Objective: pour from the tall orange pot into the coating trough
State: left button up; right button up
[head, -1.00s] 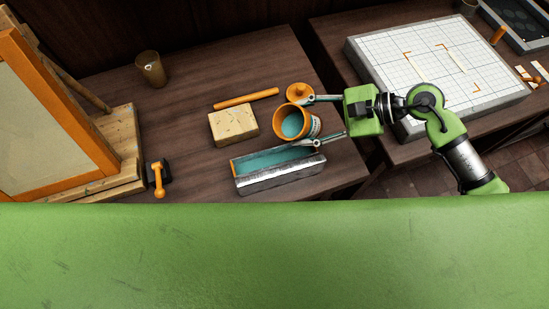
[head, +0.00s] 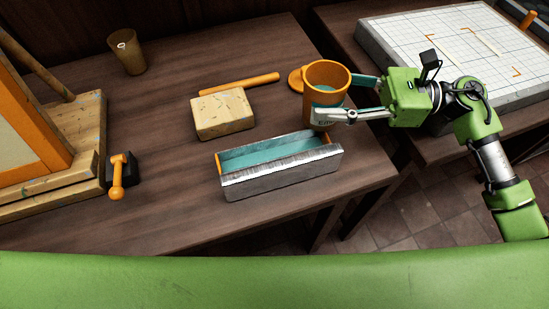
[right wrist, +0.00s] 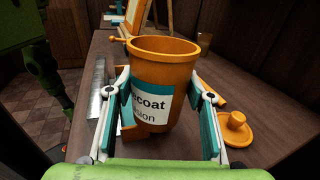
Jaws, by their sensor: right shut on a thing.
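The tall orange pot (head: 327,76) stands about upright between the fingers of my right gripper (head: 350,100), beyond the right end of the trough. My right gripper is shut on the pot's sides; the pot also shows in the right wrist view (right wrist: 163,75), with a white and teal label. I cannot tell how far its base is above the table. The coating trough (head: 285,178) is a long silver box with orange ends, and teal liquid shows inside it. The pot's contents are hidden in the wrist view. My left gripper is not in view.
An orange lid (right wrist: 236,130) lies beside the pot. A tan block (head: 223,113), an orange rod (head: 239,83) and a brown cup (head: 127,52) are behind the trough. An orange-handled clamp (head: 118,176) and a framed screen (head: 35,120) are at left.

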aim_at(333, 74)
jog(key=shift+r, duration=0.1)
jog(key=shift+a, duration=0.1)
dwell(0.4)
jog(key=shift+r+p, duration=1.1)
jog(key=shift+r, duration=1.4)
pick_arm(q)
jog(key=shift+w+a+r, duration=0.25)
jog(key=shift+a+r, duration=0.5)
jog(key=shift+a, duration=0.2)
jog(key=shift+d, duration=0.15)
